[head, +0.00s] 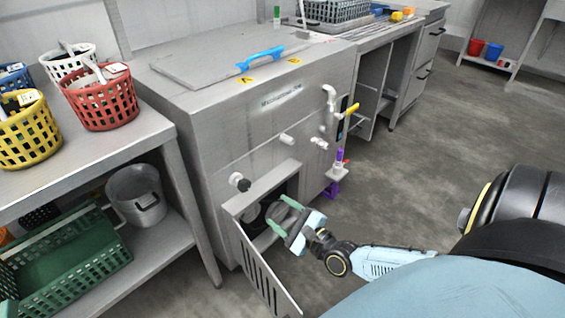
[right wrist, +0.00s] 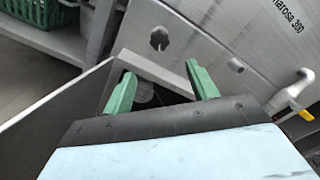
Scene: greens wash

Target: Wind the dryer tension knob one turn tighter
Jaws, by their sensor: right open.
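My left gripper is out of view.
The compartment's slotted door (head: 268,270) hangs open left of my gripper. Pipes with a yellow-handled valve (head: 352,109) and a purple fitting (head: 339,157) stick out at right. A shelf (head: 165,240) with baskets and a pot (head: 136,195) stands left. Floor at right is clear.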

